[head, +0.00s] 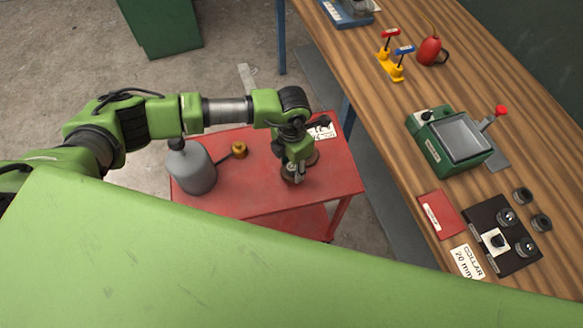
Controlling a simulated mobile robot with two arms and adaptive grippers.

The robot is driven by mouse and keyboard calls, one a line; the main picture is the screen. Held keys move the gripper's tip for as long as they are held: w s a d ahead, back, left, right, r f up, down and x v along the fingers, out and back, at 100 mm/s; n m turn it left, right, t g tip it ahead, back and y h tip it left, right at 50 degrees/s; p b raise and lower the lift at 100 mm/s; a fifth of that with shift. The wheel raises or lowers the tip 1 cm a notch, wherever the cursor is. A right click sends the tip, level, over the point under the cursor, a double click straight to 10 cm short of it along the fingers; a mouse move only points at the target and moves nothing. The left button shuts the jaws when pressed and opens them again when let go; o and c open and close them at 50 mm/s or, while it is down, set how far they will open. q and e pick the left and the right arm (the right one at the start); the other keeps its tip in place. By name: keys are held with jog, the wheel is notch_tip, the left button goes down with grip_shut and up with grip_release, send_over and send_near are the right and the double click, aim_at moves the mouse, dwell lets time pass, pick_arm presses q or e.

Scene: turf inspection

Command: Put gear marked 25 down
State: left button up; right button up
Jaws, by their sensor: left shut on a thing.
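My left gripper (295,177) reaches in from the left and points down over the right part of the red cart (250,200). It is shut on a small dark brownish round piece (288,172), which looks like the gear; its marking cannot be read. The gripper hides much of it, and I cannot tell whether it touches the cart top. Another brownish round piece (313,158) shows just behind the gripper, partly hidden. A white label card (326,130) with dark print lies at the cart's back right. My right gripper is not in view.
A grey jug (191,168) and a brass-coloured piece (239,149) stand on the cart's left side. The cart's front middle is clear. The wooden bench (400,100) at right holds a green machine (450,138), a red oil can (431,50) and a dark collar board (482,215).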

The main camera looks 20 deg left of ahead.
aim_at(291, 172)
pick_arm(q)
notch_tip(291, 172, down, 3)
jog(key=shift+w+a+f+p, duration=0.1)
jog(key=shift+w+a+p, duration=0.05)
jog(key=shift+p, duration=0.2)
jog(key=shift+f, duration=0.15)
jog(key=shift+f, duration=0.2)
jog(key=o, duration=1.1)
jog(key=shift+r, duration=0.1)
